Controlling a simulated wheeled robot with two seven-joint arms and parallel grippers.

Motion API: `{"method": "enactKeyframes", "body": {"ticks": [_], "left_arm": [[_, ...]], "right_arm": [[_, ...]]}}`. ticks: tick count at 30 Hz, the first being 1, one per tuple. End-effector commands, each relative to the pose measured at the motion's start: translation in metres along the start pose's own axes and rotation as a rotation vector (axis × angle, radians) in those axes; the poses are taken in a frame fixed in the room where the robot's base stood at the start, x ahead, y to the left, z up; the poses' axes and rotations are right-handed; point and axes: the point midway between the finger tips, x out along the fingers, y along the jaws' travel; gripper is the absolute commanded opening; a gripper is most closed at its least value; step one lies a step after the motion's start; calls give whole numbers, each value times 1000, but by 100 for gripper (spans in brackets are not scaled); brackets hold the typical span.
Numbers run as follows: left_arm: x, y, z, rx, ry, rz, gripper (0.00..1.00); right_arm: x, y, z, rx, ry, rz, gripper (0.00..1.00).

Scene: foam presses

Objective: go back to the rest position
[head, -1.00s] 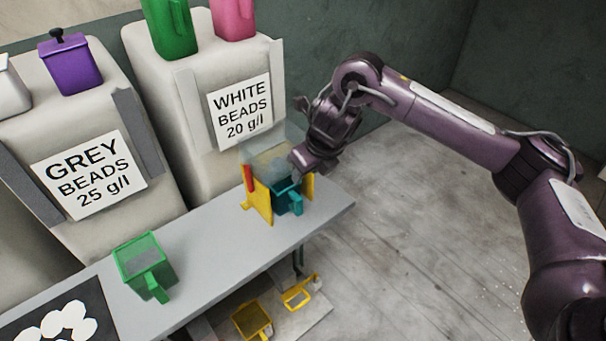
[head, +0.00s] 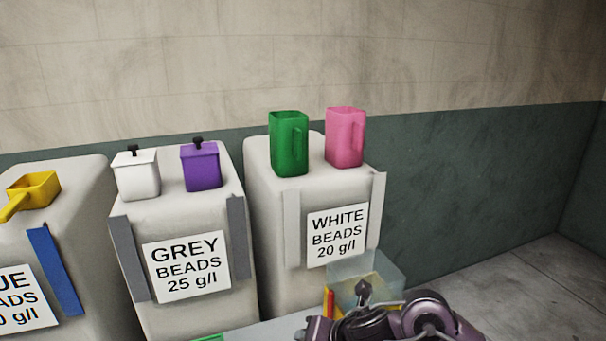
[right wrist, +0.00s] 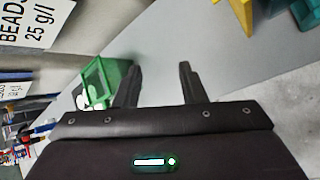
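My right arm shows at the bottom right of the head view, its purple links in front of the bench edge. In the right wrist view my right gripper (right wrist: 158,85) has its two dark fingers apart, with nothing between them but the grey bench top (right wrist: 165,45). A green container (right wrist: 103,82) stands on the bench just left of the fingers, apart from them as far as I can tell. My left gripper is in neither view.
Bins labelled grey beads (head: 186,268) and white beads (head: 338,236) stand behind the bench. White (head: 137,175), purple (head: 201,166), green (head: 289,145) and pink (head: 345,138) containers stand on top of them. A clear box (head: 385,278) stands near my right arm. Floor is open at the right.

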Motion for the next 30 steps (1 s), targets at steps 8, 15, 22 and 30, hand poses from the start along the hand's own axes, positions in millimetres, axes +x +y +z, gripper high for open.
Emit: {"method": "enactKeyframes", "body": {"ticks": [8,15,22,30], "left_arm": [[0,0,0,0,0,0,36],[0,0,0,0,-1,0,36],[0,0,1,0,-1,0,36],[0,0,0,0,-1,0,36]], "right_arm": [[-17,22,-34,859,-133,119,37],[-51,-52,-60,1689,-274,2,37],[-82,-120,-102,2197,-416,-169,37],[-117,-174,-152,2589,-585,-362,37]]}}
